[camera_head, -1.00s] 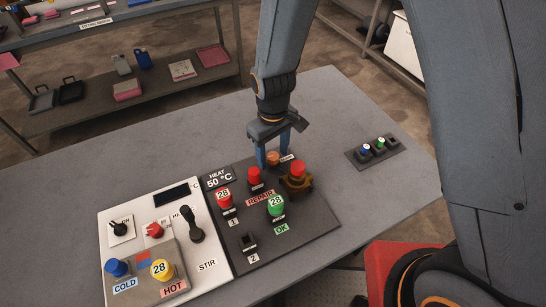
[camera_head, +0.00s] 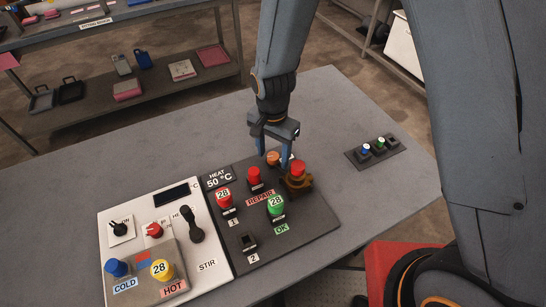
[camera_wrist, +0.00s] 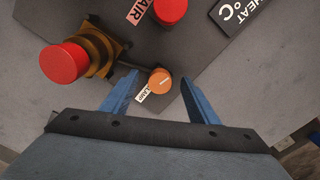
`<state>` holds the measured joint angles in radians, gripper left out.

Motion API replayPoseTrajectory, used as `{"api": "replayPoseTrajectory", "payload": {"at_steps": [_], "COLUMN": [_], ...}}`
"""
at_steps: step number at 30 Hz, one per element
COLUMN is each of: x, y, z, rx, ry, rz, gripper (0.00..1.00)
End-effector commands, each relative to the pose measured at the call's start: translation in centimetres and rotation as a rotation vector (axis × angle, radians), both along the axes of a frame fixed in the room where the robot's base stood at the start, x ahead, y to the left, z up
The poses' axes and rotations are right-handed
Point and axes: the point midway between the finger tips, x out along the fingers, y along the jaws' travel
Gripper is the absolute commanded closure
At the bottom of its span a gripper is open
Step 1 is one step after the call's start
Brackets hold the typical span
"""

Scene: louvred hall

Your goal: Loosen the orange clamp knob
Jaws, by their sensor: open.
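The orange clamp knob (camera_head: 273,157) stands at the far edge of the dark panel (camera_head: 317,222), beside a small label. In the wrist view the gripper (camera_wrist: 159,100) is open, with one finger on each side of the knob and clear gaps to both. Whether the fingertips are level with the knob cannot be told.
A red button on a brass base (camera_head: 298,172) stands close right of the knob, and a red button (camera_head: 254,176) close left. A green button (camera_head: 276,204) is nearer. A white panel (camera_head: 115,217) adjoins on the left. Bare grey table (camera_head: 330,110) lies beyond.

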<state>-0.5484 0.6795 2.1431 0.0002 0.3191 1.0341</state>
Motion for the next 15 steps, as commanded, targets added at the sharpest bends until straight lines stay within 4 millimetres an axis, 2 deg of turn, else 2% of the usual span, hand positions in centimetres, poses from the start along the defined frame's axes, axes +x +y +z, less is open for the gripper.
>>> {"api": "replayPoseTrajectory", "payload": {"at_steps": [3,6,15], "x": [0.0,0.0,0.0], "y": [0.0,0.0,0.0], "z": [0.0,0.0,-0.03], "rx": [0.0,0.0,0.0], "ry": [0.0,0.0,0.0], "rz": [-0.195,-0.314,-0.335], "gripper": [0.46,0.46,0.46]}}
